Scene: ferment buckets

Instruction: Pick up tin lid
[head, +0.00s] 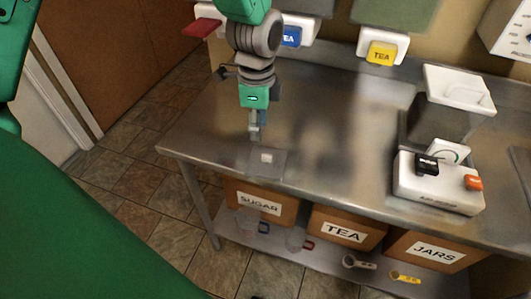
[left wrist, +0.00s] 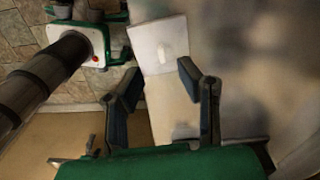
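A flat square lid, seemingly the tin lid (head: 279,163), lies near the front left edge of the steel table (head: 330,120). It looks grey with a small pale knob at its middle. My left gripper (head: 256,136) points down over the lid in the head view. Whether a fingertip touches the lid I cannot tell. My right gripper is not in view.
A white scale (head: 440,198) with an orange button stands at the right, near a container with a white lid (head: 450,85). Cardboard boxes marked SUGAR (head: 285,212), TEA (head: 342,247) and JARS (head: 412,262) are underneath. The middle of the table is clear.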

